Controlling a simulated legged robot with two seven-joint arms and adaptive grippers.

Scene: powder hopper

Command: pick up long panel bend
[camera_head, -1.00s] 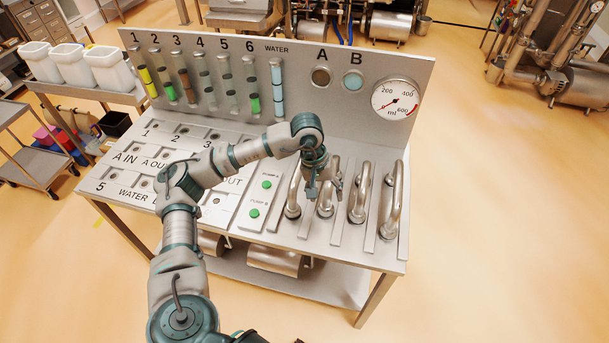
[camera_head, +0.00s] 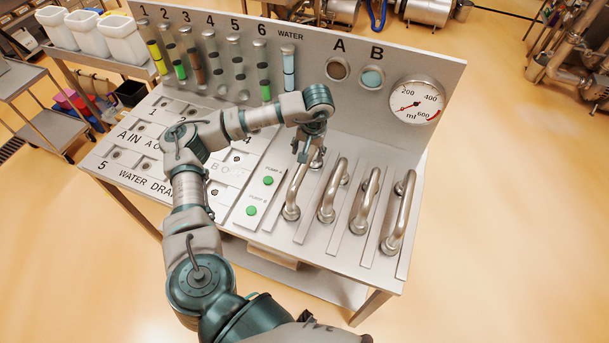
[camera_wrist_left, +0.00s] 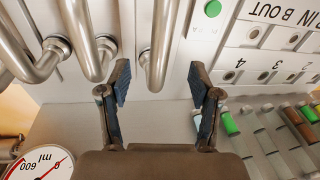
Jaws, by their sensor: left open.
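Several bent steel pipes stand side by side on the panel's right half. The leftmost bend (camera_head: 298,190) also shows in the left wrist view (camera_wrist_left: 161,40). The others are a second bend (camera_head: 332,190), a third bend (camera_head: 364,200) and a rightmost bend (camera_head: 399,215); I cannot tell for sure which one the task calls long. My left gripper (camera_head: 309,157) is at the far end of the leftmost bend. In the left wrist view it is open (camera_wrist_left: 160,82), with one blue-padded finger on each side of that bend and gaps showing. My right gripper is not in view.
The upright back panel (camera_head: 320,45) with a gauge (camera_head: 416,101) and sight tubes rises close behind my gripper. Green pump buttons (camera_head: 268,180) lie left of the bends. The second bend stands close beside one finger. The floor right of the bench is free.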

